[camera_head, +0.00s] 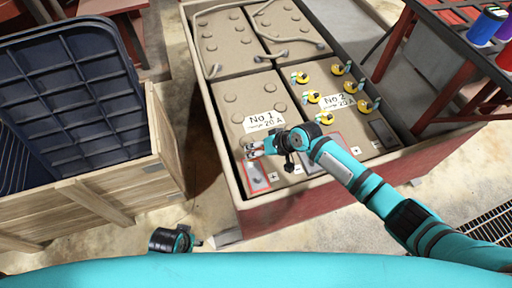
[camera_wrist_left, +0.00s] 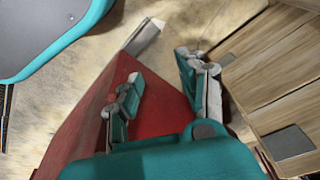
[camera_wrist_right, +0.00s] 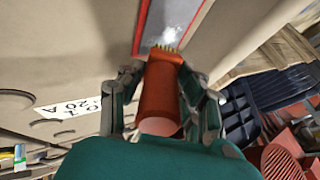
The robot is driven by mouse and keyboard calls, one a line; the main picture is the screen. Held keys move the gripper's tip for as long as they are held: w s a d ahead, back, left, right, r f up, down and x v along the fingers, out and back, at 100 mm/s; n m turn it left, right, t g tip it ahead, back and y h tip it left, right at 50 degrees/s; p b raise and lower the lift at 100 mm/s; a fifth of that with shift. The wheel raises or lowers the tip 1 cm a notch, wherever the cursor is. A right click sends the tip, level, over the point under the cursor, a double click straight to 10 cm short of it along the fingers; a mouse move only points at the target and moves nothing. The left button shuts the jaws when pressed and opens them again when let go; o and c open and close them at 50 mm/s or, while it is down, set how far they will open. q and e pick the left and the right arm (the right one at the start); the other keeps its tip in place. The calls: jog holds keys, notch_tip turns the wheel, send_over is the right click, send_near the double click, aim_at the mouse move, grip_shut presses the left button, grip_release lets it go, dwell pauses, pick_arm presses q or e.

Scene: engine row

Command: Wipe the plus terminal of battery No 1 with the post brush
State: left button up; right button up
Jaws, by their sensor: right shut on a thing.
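My right gripper (camera_wrist_right: 163,105) is shut on the orange-red handle of the post brush (camera_wrist_right: 161,93). The brush's short yellowish bristles point at a grey, red-edged terminal plate (camera_wrist_right: 170,20) with a whitish patch; I cannot tell whether they touch it. In the head view the right gripper (camera_head: 250,149) is over the near left corner of battery No 1 (camera_head: 232,102), just above that terminal plate (camera_head: 256,178). The small sign beside it is hard to read. My left gripper (camera_wrist_left: 163,90) is open and empty, low beside the red side of the battery box.
Battery No 2 (camera_head: 358,119) stands to the right with several yellow caps. A wooden crate (camera_head: 110,192) holding a dark blue ribbed bin (camera_head: 70,95) is at the left. A red rack (camera_head: 465,50) with spools is at the upper right. Grey cables (camera_head: 285,50) cross the rear batteries.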

jog(key=shift+s+d+p, duration=0.1)
jog(key=shift+s+p, duration=0.25)
jog(key=shift+s+d+p, duration=0.2)
jog(key=shift+s+p, duration=0.3)
jog(key=shift+s, duration=0.1)
jog(key=shift+s+d+p, duration=0.25)
jog(key=shift+s+p, duration=0.5)
jog(key=shift+p, duration=0.05)
jog(key=shift+s+d+r+p, duration=0.1)
jog(key=shift+s+d+p, duration=0.1)
jog(key=shift+s+p, duration=0.35)
pick_arm(q)
jog(key=s+a+f+g, duration=0.1)
jog(key=s+f, duration=0.8)
jog(key=f, duration=0.3)
jog(key=shift+s+a, duration=0.25)
jog(key=shift+s, duration=0.1)
pick_arm(e)
jog(key=shift+s, duration=0.1)
